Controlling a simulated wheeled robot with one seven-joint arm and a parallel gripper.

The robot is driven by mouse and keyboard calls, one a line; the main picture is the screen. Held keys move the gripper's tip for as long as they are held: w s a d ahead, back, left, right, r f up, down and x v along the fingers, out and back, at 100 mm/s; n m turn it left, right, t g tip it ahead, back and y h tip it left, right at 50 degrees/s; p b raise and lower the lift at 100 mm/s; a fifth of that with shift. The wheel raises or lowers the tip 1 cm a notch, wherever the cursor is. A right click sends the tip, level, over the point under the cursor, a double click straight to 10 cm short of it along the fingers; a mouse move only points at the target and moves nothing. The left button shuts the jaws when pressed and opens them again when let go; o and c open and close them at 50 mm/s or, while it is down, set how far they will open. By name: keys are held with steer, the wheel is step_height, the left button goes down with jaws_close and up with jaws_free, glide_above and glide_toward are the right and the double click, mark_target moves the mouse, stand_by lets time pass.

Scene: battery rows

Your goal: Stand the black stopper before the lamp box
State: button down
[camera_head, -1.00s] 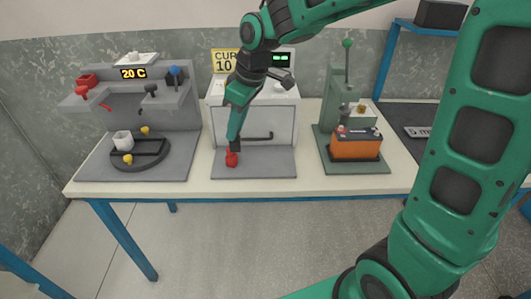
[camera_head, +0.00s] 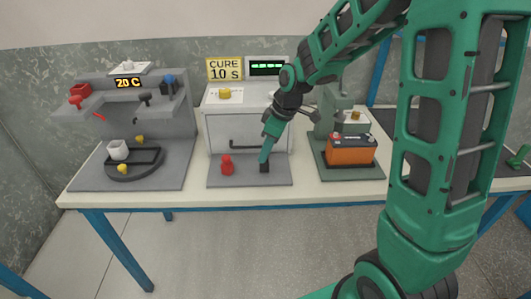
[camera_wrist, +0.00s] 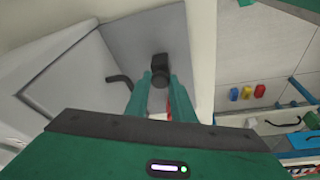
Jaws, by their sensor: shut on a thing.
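My gripper (camera_head: 265,157) is low over the grey mat (camera_head: 220,183) in front of the white lamp box (camera_head: 219,126). It is shut on the small black stopper (camera_head: 264,168). The stopper (camera_wrist: 158,63) also shows at the fingertips in the wrist view, over the grey mat. It looks about upright and close to the mat; I cannot tell whether it touches. A red stopper (camera_head: 227,166) stands on the mat just left of my gripper. The box's door is shut, with a dark bar handle (camera_head: 238,145).
A grey station (camera_head: 125,105) with levers, a white cup (camera_head: 118,150) and a round dark tray stands left. An orange battery (camera_head: 351,150) sits on a green press base at right. A "CURE 10 S" sign (camera_head: 224,69) and a lit display (camera_head: 267,67) are behind the box.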

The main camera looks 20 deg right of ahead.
steer(key=shift+f, duration=0.35)
steer(key=shift+f, duration=0.1)
steer(key=c, duration=1.5)
jaws_free()
steer(key=v, duration=1.2)
steer(key=s+d+f+m+g, duration=0.1)
steer(key=s+d+m, duration=0.3)
steer(key=s, duration=0.5)
steer(key=s+d+f+m+h, duration=0.1)
steer(key=s+d+m, duration=0.4)
steer(key=s, duration=0.5)
steer(key=s+d+f+m+g+h, duration=0.1)
steer(key=s+d+m, duration=0.4)
steer(key=s+m, duration=0.2)
steer(key=shift+s+d+f+g, duration=0.15)
steer(key=shift+s+g, duration=0.15)
steer(key=shift+s, duration=0.95)
